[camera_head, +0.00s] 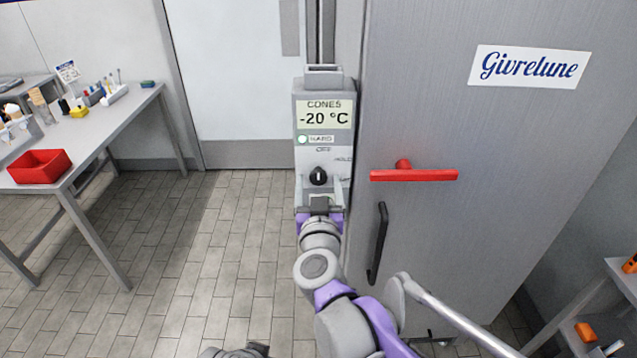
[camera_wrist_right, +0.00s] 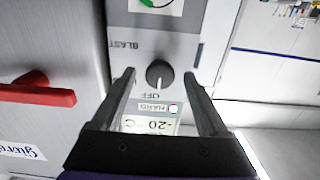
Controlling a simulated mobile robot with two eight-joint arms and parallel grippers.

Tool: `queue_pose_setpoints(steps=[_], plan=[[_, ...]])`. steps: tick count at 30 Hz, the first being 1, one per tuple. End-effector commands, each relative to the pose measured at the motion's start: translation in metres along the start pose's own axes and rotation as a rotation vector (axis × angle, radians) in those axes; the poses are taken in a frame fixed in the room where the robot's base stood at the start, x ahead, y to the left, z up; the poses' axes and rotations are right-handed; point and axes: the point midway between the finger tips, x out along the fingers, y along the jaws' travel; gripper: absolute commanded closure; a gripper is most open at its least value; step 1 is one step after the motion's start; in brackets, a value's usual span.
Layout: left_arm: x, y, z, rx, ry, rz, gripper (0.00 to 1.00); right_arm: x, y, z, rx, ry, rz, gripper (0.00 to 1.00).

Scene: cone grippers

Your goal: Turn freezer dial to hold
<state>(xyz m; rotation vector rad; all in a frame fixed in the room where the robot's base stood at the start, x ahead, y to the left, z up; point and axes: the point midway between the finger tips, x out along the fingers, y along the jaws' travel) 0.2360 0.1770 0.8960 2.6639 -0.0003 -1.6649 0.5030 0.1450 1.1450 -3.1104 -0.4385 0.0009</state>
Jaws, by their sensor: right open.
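The freezer control box (camera_head: 300,120) stands beside the freezer door, its display reading CONES -20 °C. The black round dial (camera_head: 318,176) is on its front; its white mark points at OFF. The HOLD label (camera_head: 343,160) is up and right of the dial. My right gripper (camera_head: 319,188) is open in front of the box. In the right wrist view, which is upside down, its fingers lie on either side of the dial (camera_wrist_right: 159,74), with a gap on both sides. Whether the tips reach the dial's depth is unclear. My left gripper is not identifiable.
The lamp (camera_head: 303,139) beside HARD is lit. The freezer door (camera_head: 520,150) has a red handle (camera_head: 415,175) and a black grip (camera_head: 378,243) right of my gripper. A table with a red bin (camera_head: 40,168) is at left. The tiled floor between is clear.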

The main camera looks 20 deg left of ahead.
Motion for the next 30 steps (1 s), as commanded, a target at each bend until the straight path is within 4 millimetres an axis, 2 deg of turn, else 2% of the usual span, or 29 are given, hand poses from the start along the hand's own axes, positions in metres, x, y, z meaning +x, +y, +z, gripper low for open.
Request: queue_pose_setpoints(steps=[8, 21, 30], plan=[[0.0, 0.0, 0.0001, 0.0, 0.0, 0.0, 1.0, 0.0015, 0.0, 0.0002, 0.0, 0.0, 0.0, 0.23], [0.0, 0.0, 0.0, 0.0, 0.0, 0.0, 1.0, 0.0013, 0.0, 0.0001, -0.001, 0.0, 0.0, 1.0], [0.0004, 0.0, 0.0004, 0.0, 0.0, 0.0, 1.0, 0.0012, 0.0, 0.0002, 0.022, 0.0, 0.0, 1.0]])
